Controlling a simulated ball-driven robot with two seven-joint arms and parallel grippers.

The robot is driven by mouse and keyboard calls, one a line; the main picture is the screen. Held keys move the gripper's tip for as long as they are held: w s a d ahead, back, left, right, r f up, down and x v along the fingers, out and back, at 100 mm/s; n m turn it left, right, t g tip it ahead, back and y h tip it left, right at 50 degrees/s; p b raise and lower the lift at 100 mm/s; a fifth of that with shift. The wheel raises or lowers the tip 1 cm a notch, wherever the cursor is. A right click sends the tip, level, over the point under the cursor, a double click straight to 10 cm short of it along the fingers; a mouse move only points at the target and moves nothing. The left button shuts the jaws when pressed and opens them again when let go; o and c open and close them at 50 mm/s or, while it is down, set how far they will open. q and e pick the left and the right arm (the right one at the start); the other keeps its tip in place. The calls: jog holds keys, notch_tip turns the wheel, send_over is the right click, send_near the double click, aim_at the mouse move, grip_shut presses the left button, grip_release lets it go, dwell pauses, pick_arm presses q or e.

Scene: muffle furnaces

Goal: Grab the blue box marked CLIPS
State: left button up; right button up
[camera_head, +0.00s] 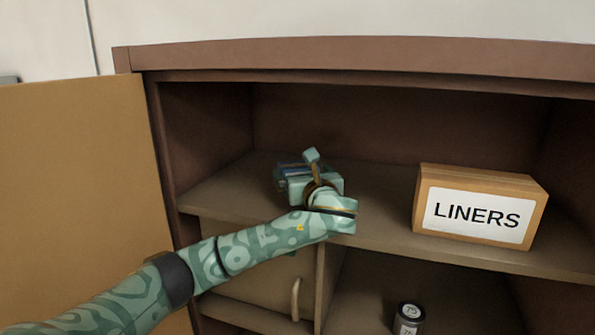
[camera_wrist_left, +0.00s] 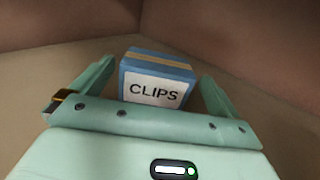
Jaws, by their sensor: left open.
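The blue box marked CLIPS (camera_wrist_left: 155,80) stands on the cabinet's upper shelf, label facing my left gripper, with a tan band across its top. In the left wrist view my left gripper (camera_wrist_left: 158,88) is open, with one finger on each side of the box; I cannot tell whether either finger touches it. The gripper base hides the label's lower edge. In the head view my left gripper (camera_head: 296,174) reaches over the upper shelf and hides most of the box; only a bit of blue (camera_head: 295,171) shows. My right gripper is not in view.
A tan box marked LINERS (camera_head: 478,206) stands to the right on the upper shelf (camera_head: 385,220). A dark jar marked 75 (camera_head: 409,318) is in the lower compartment. An open cabinet door (camera_head: 80,190) is at the left. The shelf between gripper and LINERS box is clear.

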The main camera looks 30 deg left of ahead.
aim_at(297, 163)
pick_arm(q)
jog(key=shift+w+a, duration=0.25)
jog(key=p+x, duration=0.3)
jog(key=x, duration=0.1)
jog(key=shift+s+a+r, duration=0.1)
jog(key=shift+a+r, duration=0.05)
jog(key=shift+w+a, duration=0.25)
jog(key=shift+d, duration=0.2)
jog(key=c, duration=1)
jog(key=shift+o, duration=0.2)
jog(key=shift+s, duration=0.1)
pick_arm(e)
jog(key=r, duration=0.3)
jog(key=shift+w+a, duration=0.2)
pick_arm(q)
jog(key=shift+a, duration=0.1)
